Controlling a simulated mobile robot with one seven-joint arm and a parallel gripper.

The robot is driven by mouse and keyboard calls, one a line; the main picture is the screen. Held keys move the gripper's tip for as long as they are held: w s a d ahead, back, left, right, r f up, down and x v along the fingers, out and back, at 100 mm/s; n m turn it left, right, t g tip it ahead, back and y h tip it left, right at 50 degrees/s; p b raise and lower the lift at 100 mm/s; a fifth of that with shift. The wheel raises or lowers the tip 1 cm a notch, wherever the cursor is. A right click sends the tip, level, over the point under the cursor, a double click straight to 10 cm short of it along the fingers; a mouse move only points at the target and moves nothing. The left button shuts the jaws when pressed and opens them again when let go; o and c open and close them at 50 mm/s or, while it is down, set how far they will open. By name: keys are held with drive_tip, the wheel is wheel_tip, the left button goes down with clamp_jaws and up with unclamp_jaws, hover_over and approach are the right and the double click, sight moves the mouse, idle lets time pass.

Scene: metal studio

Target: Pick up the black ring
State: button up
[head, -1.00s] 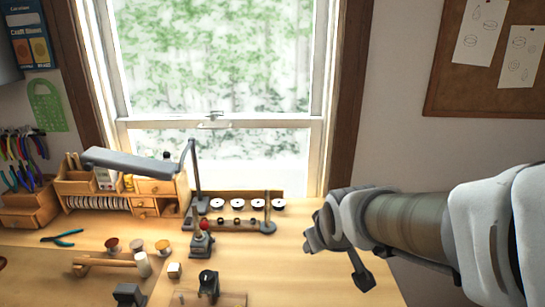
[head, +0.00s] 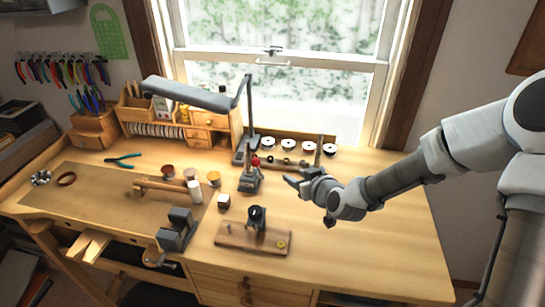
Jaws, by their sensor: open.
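Several small dark rings (head: 286,161) sit along a low bar at the back of the workbench, below the window. They are tiny here, and I cannot tell which one is the black ring.
A desk lamp (head: 190,93) arches over the back left. Several white-topped spools (head: 289,144) stand behind the bar. A black device on a wooden board (head: 231,235) and a grey vise (head: 177,231) stand in front. The right part of the bench (head: 380,235) is clear.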

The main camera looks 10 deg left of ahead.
drive_tip(key=p, duration=0.2)
approach(270, 158)
drive_tip(key=shift+w+a+f, duration=0.2)
drive_tip(key=shift+f, duration=0.25)
drive_tip(key=shift+w+a+f, duration=0.2)
drive_tip(key=shift+w+f, duration=0.05)
drive_tip(key=shift+f, duration=0.2)
drive_tip(key=x, duration=0.4)
drive_tip(key=shift+w+r+p, duration=0.15)
drive_tip(key=shift+r+p, duration=0.25)
drive_tip(key=shift+r, duration=0.05)
drive_tip(key=shift+w+a+f, duration=0.3)
drive_tip(key=shift+w+a, duration=0.1)
drive_tip(key=shift+w, duration=0.05)
clamp_jaws()
